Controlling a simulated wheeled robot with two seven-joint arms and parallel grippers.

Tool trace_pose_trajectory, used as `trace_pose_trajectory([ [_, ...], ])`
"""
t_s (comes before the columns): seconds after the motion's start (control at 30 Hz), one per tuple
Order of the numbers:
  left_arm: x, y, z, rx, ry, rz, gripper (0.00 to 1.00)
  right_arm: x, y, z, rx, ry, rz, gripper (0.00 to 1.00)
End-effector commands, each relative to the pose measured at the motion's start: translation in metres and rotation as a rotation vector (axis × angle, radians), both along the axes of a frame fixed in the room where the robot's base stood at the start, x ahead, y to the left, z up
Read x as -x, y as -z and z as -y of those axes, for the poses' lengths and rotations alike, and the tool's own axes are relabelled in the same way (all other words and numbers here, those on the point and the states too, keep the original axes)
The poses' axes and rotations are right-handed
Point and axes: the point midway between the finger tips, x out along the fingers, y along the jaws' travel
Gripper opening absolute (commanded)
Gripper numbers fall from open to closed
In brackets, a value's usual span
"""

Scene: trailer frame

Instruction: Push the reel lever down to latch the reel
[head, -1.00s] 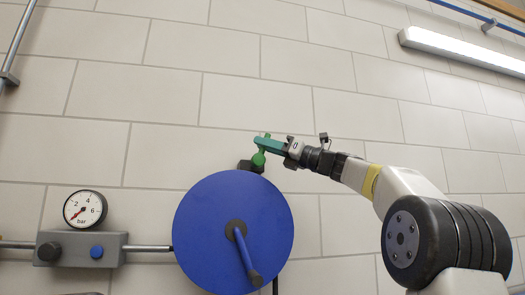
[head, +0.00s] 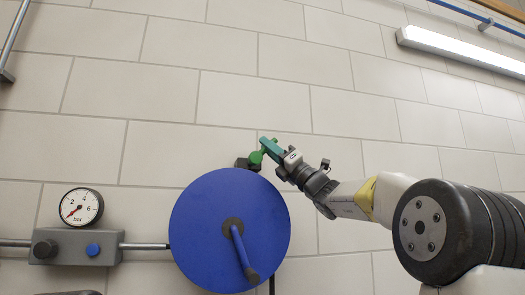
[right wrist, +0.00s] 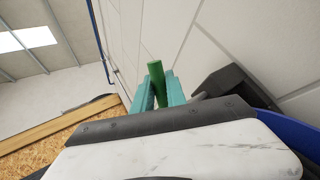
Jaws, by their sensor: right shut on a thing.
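The reel is a large blue disc (head: 205,245) on the wall, with a blue crank handle at its centre. The green reel lever (head: 256,157) is at the reel's top right edge, beside a dark block; it points up and to the right. My right gripper (head: 270,147), with teal fingers, is shut on the lever's upper part and hides some of it. In the right wrist view the green lever (right wrist: 156,83) stands between the two teal fingers. My left gripper is not in view.
A pressure gauge (head: 81,207) sits on a grey box (head: 75,248) with a black and a blue knob, left of the reel. A pipe (head: 145,246) runs from the box to the reel. A lamp (head: 460,53) hangs at upper right.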

Motion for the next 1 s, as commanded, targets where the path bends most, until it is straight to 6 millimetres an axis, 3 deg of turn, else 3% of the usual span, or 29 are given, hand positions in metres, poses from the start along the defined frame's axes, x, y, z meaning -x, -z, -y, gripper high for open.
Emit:
trace_pose_trajectory([
  [0.33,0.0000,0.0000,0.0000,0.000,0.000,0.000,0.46,-0.0021,0.0072,0.0051,-0.143,0.001,-0.032,0.00],
  [0.87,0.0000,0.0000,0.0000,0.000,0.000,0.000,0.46,-0.0022,0.0082,0.0057,-0.166,0.002,-0.035,0.00],
  [0.9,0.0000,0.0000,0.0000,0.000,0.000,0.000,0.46,-0.0022,0.0081,0.0058,-0.166,0.002,-0.035,0.25],
  [1.0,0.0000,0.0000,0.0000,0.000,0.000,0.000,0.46,-0.0020,0.0079,0.0057,-0.166,0.001,-0.034,0.39],
])
